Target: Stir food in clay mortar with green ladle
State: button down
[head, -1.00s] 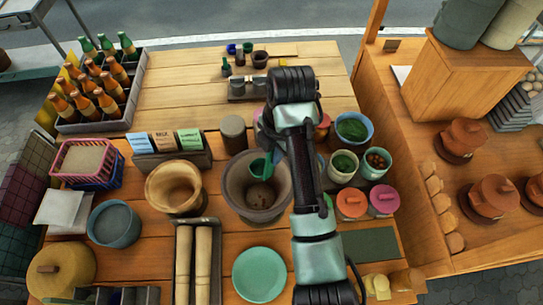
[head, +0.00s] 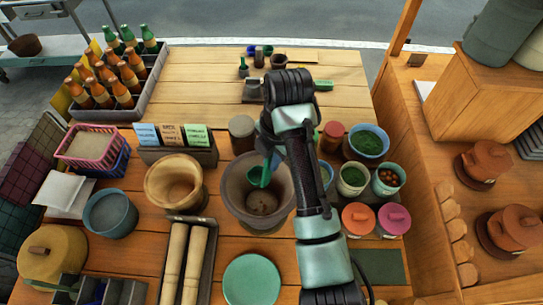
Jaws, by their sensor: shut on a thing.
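The clay mortar (head: 232,205) is a wide brown-grey bowl at the middle of the wooden table, with a little dark food (head: 263,203) at its bottom. The green ladle (head: 259,177) has its bowl inside the mortar, toward the back, over the inner wall. Whether it touches the food or the wall I cannot tell. My gripper (head: 270,150) is above the mortar's back rim and is shut on the ladle. My arm hides most of the fingers and the ladle's handle.
A wooden mortar (head: 174,183) stands close on the left, with two pestles (head: 185,265) in a tray in front. A green plate (head: 251,281) lies in front of the clay mortar. Food cups, lidded pots (head: 393,219) and a red jar (head: 333,136) crowd the right. Bottles (head: 115,80) stand back left.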

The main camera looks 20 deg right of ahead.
notch_tip(320, 180, down, 15)
jog(key=b, duration=0.8)
jog(key=shift+b, duration=0.4)
jog(key=shift+d, duration=0.1)
